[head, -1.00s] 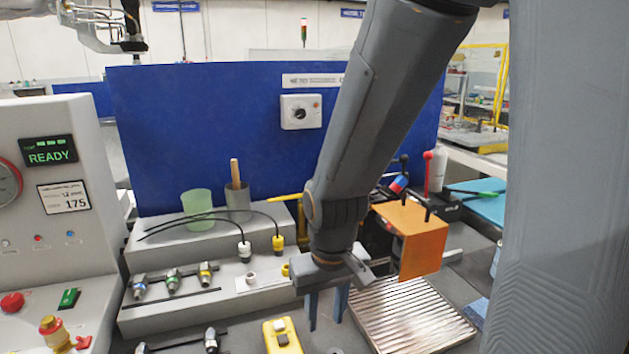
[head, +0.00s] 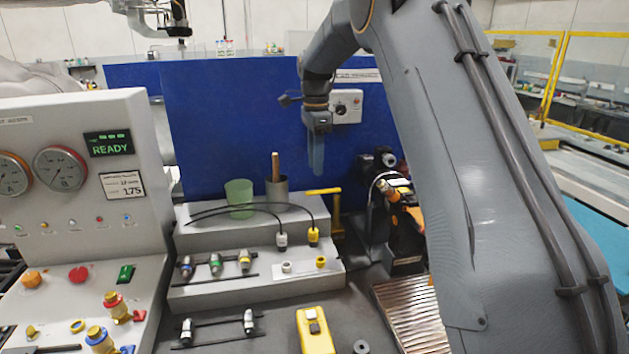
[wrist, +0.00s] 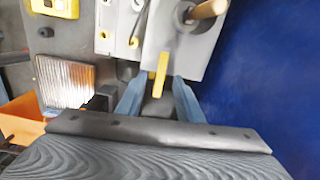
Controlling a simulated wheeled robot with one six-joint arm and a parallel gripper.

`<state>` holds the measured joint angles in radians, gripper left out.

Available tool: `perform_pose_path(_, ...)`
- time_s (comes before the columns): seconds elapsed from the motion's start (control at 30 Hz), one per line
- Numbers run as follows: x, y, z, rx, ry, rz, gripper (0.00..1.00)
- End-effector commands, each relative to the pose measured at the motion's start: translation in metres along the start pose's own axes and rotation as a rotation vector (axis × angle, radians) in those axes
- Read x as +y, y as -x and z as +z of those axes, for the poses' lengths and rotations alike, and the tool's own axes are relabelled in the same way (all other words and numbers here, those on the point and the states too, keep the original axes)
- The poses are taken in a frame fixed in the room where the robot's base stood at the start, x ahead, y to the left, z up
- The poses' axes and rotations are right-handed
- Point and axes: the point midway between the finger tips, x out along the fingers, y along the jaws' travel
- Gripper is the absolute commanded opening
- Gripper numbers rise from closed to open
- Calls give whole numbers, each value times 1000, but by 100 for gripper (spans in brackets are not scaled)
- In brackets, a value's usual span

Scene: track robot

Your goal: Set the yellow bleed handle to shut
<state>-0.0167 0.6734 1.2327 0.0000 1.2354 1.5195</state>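A yellow handle (head: 337,207) stands right of the grey stepped block, in front of the blue panel; its top bar looks roughly level. In the wrist view the yellow handle (wrist: 160,70) is a short bar lying between and beyond my fingertips. My gripper (head: 317,170) hangs pointing down, above the handle and a little to its left in the head view. In the wrist view my gripper (wrist: 158,88) has its two blue-grey fingers apart with nothing held. I cannot tell the remaining height above the handle. Its base is partly hidden.
The grey stepped block (head: 200,295) carries a green cup (head: 239,192), a grey cup with a wooden stick (head: 277,188) and cabled connectors. A blue panel (head: 230,125) stands close behind. A ribbed metal plate (head: 410,315) and a yellow case (head: 315,330) lie in front.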

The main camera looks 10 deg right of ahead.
Motion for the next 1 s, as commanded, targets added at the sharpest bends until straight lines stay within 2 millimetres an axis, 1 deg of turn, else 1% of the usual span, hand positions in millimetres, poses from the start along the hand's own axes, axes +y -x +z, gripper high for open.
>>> perform_pose_path(0.07, -4, 1, 0, 0, -26, 2, 34)
perform_pose_path(0.17, -5, -6, 1, 0, -36, 5, 34)
perform_pose_path(0.43, -4, -46, 1, 0, -34, 5, 34)
perform_pose_path(0.6, -4, -65, 1, 0, -33, 2, 34)
perform_pose_path(0.8, -5, -74, 1, 0, -33, 0, 34)
perform_pose_path(1.0, -5, -75, 1, 0, -33, 0, 34)
